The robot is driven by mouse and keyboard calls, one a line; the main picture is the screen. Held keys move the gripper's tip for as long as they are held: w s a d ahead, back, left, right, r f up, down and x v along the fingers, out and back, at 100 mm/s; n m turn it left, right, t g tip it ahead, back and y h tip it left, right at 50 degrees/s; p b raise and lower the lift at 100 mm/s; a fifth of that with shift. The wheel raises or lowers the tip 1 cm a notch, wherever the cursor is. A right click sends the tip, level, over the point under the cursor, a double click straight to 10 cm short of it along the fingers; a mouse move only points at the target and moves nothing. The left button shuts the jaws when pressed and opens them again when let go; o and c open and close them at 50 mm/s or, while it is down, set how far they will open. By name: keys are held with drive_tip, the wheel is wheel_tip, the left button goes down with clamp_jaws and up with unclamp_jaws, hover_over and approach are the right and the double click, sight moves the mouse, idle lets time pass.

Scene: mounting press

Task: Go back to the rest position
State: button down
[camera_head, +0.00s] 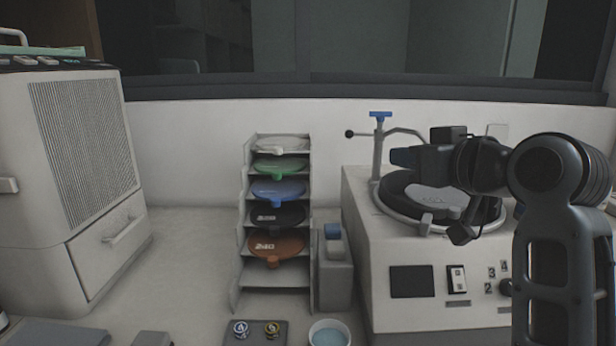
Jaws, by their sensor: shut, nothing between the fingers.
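My arm comes in from the right, and my gripper (404,157) points left above the press. It is shut and empty, raised over the back part of the round plate. The mounting press (376,262) is a white box at the right with a round dark plate in a metal ring on top. A grey disc (437,197) lies on that plate. A post with a blue top (380,114) stands at the plate's back left. My arm hides the right part of the press and some of the plate.
A rack (247,228) of several coloured discs stands left of the press, with a grey bottle-like item (335,270) between. A cup of bluish liquid (329,334) and a dark pad (255,339) are in front. A large white machine (60,170) fills the left. Counter between it and the rack is clear.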

drive_tip(key=s+d+f+m+h, duration=0.1)
drive_tip(key=s+f, duration=0.2)
drive_tip(key=f, duration=0.5)
drive_tip(key=s+d+f+m+h, duration=0.15)
drive_tip(key=s+f, duration=0.25)
drive_tip(key=f, duration=0.5)
drive_tip(key=s+d+f+m+h, duration=0.2)
drive_tip(key=s+d+f, duration=0.1)
drive_tip(key=s+f, duration=0.85)
drive_tip(key=s+f+h, duration=0.2)
drive_tip(key=s, duration=1.4)
drive_tip(key=v, duration=1.6)
drive_tip(key=shift+s+d+f, duration=0.2)
drive_tip(key=shift+d+f, duration=0.15)
drive_tip(key=c, duration=1.8)
unclamp_jaws()
